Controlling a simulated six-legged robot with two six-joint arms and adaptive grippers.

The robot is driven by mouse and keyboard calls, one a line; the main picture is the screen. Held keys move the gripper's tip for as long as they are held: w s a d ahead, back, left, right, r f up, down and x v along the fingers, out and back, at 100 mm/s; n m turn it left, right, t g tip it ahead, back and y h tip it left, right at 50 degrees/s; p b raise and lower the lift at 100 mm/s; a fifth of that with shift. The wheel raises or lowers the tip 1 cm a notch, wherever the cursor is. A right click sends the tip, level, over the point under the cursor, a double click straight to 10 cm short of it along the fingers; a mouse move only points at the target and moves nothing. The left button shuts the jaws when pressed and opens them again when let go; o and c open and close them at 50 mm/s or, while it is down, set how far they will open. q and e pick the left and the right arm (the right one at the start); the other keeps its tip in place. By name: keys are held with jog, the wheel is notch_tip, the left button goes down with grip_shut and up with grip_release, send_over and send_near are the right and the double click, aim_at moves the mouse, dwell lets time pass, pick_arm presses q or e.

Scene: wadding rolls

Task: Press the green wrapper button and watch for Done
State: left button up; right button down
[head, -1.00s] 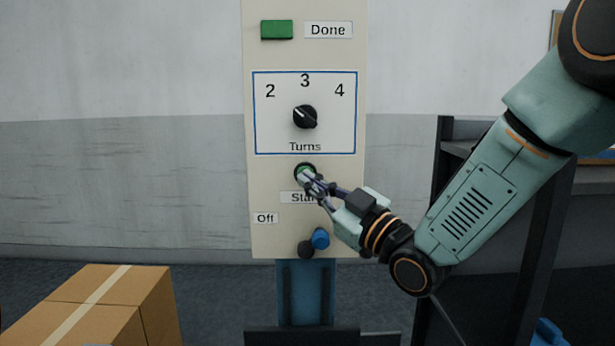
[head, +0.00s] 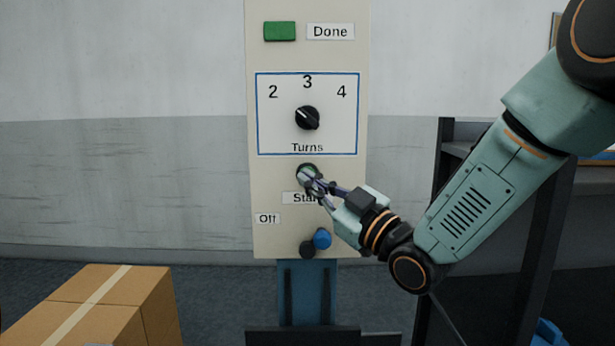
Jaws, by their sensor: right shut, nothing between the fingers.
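The cream control panel (head: 350,190) stands upright in the middle of the head view. My right gripper (head: 308,176) is shut and empty, its fingertips at the round start button (head: 306,168) above the "Start" label (head: 298,198). The fingers cover most of the button, and only a dark rim and a little green show. I cannot tell how far the button is pressed in. The green Done lamp (head: 279,32) is at the top of the panel, beside the "Done" label (head: 330,32). It looks plain green. My left gripper is out of view.
The black Turns knob (head: 307,118) sits above the button, its mark toward the upper left. A blue knob (head: 322,238) is below, near the "Off" label (head: 267,219). A cardboard box (head: 85,310) is at lower left, and a dark shelf frame (head: 545,250) stands behind my arm.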

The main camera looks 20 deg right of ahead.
jog(key=shift+w+d, duration=0.15)
jog(key=shift+w, duration=0.1)
jog(key=shift+w, duration=0.1)
dwell(0.4)
